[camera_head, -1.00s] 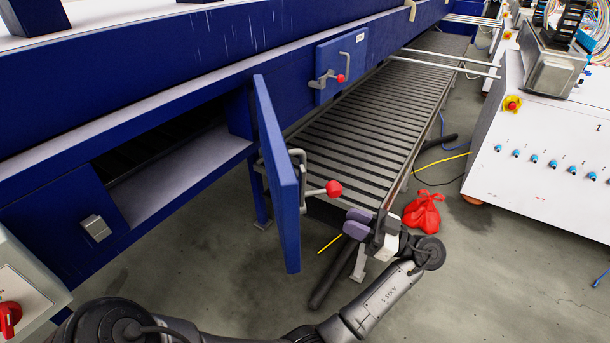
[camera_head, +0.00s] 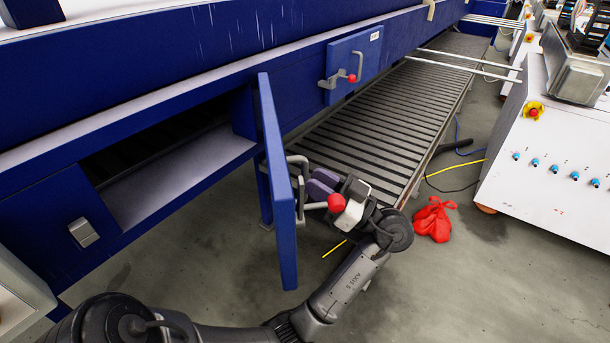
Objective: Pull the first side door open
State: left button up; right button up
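The first side door (camera_head: 277,185) is a blue panel. It stands swung out from the blue machine, seen nearly edge-on, beside a dark opening (camera_head: 165,155). Its grey handle (camera_head: 299,163) and a lever with a red ball (camera_head: 336,203) are on its right face. My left gripper (camera_head: 320,184) is at the right of the door, its purple-grey finger pads close to the handle and partly behind the red ball. I cannot tell whether the pads touch the handle or how far apart they are. My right gripper is not in view.
A second blue door (camera_head: 353,65) with a similar handle is closed further along the machine. A slatted roller conveyor (camera_head: 385,125) runs behind my gripper. A red bag (camera_head: 434,219) lies on the floor. A white cabinet (camera_head: 545,170) stands at the right.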

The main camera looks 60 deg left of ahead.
aim_at(305, 175)
pick_arm(q)
jog(key=shift+x, duration=1.7)
jog(key=shift+f, duration=0.1)
jog(key=shift+c, duration=0.5)
grip_shut()
